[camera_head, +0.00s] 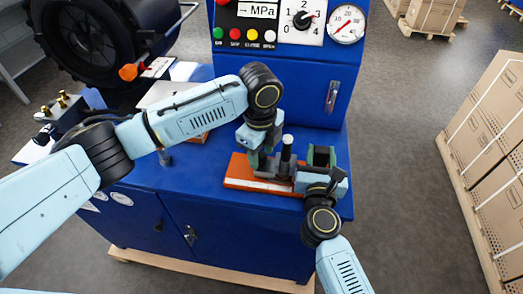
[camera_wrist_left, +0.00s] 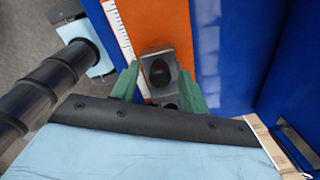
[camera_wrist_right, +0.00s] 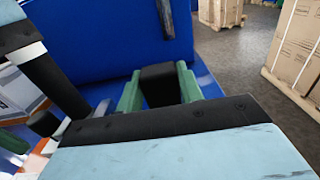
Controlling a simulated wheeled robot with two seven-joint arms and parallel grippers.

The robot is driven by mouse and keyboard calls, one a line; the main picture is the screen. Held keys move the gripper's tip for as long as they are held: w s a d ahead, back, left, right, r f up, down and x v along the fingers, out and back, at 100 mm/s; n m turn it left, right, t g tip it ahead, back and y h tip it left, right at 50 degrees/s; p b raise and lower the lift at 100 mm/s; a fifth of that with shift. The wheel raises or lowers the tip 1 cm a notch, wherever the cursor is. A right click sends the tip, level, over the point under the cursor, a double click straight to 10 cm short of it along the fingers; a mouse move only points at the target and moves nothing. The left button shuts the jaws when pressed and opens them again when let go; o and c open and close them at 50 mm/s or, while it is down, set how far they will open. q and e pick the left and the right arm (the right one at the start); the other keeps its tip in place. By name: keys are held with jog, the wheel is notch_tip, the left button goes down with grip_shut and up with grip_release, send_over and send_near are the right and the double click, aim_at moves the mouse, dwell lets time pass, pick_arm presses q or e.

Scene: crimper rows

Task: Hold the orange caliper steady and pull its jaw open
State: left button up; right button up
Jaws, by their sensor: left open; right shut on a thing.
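The orange caliper (camera_head: 236,172) lies flat on the blue bench top, its body partly hidden by both grippers. In the left wrist view its orange face (camera_wrist_left: 130,17) carries a white scale strip (camera_wrist_left: 118,30). My left gripper (camera_head: 262,160) is over the caliper, with its green fingers apart on either side of a grey metal piece (camera_wrist_left: 160,70) with a dark hole. I cannot tell whether they touch it. My right gripper (camera_head: 321,153) is at the caliper's right end. In the right wrist view its green fingers are shut on a black block (camera_wrist_right: 160,82).
A dark post with a white cap (camera_head: 287,139) stands between the grippers. The blue cabinet with gauge and buttons (camera_head: 285,70) rises behind. A small clamp-like device (camera_head: 63,110) is at the bench's left. Strapped boxes (camera_head: 490,150) stand right, past open floor.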

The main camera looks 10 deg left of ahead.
pick_arm(q)
grip_shut()
jog(key=a, duration=0.3)
jog(key=shift+a, duration=0.3)
grip_release()
jog(key=shift+d, duration=0.1)
jog(key=shift+r, duration=0.1)
notch_tip(320, 180, up, 12)
jog(key=shift+s, duration=0.2)
dwell(0.3)
